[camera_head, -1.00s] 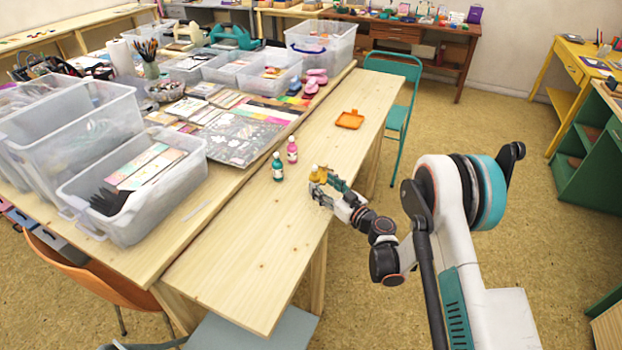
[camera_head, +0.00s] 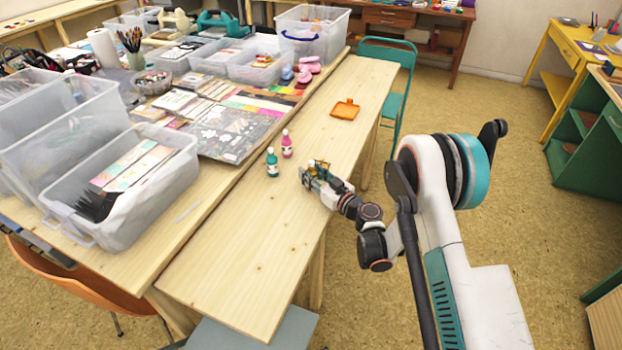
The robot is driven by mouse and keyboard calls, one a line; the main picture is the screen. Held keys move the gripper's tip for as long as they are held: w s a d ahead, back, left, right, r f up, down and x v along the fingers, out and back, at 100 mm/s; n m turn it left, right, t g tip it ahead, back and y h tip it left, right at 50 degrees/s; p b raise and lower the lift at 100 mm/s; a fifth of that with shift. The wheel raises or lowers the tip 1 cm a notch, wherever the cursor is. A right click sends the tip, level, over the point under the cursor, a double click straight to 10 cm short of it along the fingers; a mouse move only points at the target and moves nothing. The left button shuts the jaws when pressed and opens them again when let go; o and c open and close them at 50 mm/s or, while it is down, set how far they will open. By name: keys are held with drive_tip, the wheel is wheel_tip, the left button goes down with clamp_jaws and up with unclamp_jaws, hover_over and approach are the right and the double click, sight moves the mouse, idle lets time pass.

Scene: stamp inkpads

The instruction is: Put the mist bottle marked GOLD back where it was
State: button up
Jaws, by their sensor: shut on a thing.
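My gripper (camera_head: 311,176) is low over the right part of the light wooden table (camera_head: 262,255), near its right edge. It is shut on a small gold-yellow bottle (camera_head: 321,170), mostly hidden by the fingers. I cannot read its mark or tell whether its base touches the table. A green bottle (camera_head: 272,164) and a pink bottle (camera_head: 287,146) stand upright on the table to the left of my gripper, apart from it.
An orange flat pad or lid (camera_head: 345,109) lies farther back on the table. Stencils and papers (camera_head: 232,133) and clear plastic bins (camera_head: 140,200) fill the left side. A teal chair (camera_head: 397,75) stands beyond the right edge. The table's front part is clear.

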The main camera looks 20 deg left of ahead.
drive_tip(key=shift+r, duration=0.1)
wheel_tip(320, 180, up, 20)
drive_tip(key=p, duration=0.7)
drive_tip(key=w+d+r+m+t+h, duration=0.3)
drive_tip(key=d, duration=0.8)
drive_tip(key=w+d+r+m+t+h, duration=0.2)
drive_tip(key=d+m+t+h, duration=0.15)
drive_tip(key=d, duration=0.65)
drive_tip(key=s+d+r+m+h, duration=0.1)
drive_tip(key=d+h, duration=0.2)
drive_tip(key=d, duration=0.4)
drive_tip(key=s+d+r+m+t+h, duration=0.1)
drive_tip(key=d+r+m+h, duration=0.1)
drive_tip(key=d, duration=0.6)
drive_tip(key=s+d+r+m+t+h, duration=0.1)
drive_tip(key=d+h, duration=0.3)
drive_tip(key=d, duration=0.4)
drive_tip(key=shift+s+r+m, duration=0.35)
drive_tip(key=shift+m, duration=0.3)
